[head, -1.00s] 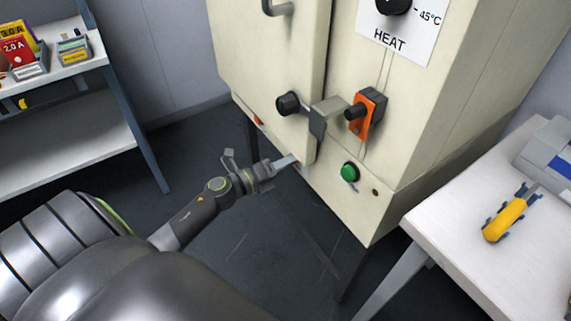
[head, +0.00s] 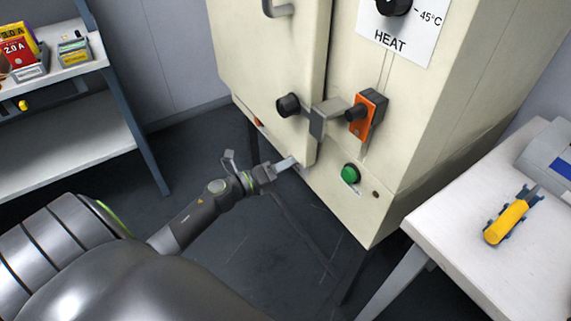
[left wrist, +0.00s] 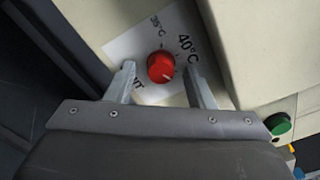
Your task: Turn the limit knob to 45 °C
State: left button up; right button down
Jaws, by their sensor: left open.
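The red limit knob (left wrist: 161,67) sits on a white label plate (left wrist: 121,48) in the left wrist view. A 40 °C mark and a smaller mark, seemingly 35 °C, show above it. The knob's pale pointer line points to the lower right, past the 40 °C mark; no 45 °C limit mark is visible. My left gripper (left wrist: 162,72) is open, with one finger on each side of the knob; contact cannot be told. In the head view my left gripper (head: 281,165) is at the cabinet's lower front edge, and the knob is hidden. My right gripper is not in view.
The cream cabinet (head: 415,130) carries a HEAT dial (head: 393,5), a door latch (head: 318,118), an orange switch (head: 369,112) and a green button (head: 350,174). A white table (head: 455,240) with a yellow-handled tool (head: 506,222) stands right. Shelves (head: 60,142) stand left.

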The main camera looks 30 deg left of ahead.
pick_arm(q)
jog(key=v, duration=1.7)
jog(key=shift+s+b, duration=0.2)
jog(key=shift+b, duration=0.2)
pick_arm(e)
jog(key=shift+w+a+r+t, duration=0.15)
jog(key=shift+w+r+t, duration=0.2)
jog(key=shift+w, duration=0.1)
pick_arm(q)
jog(key=shift+a, duration=0.15)
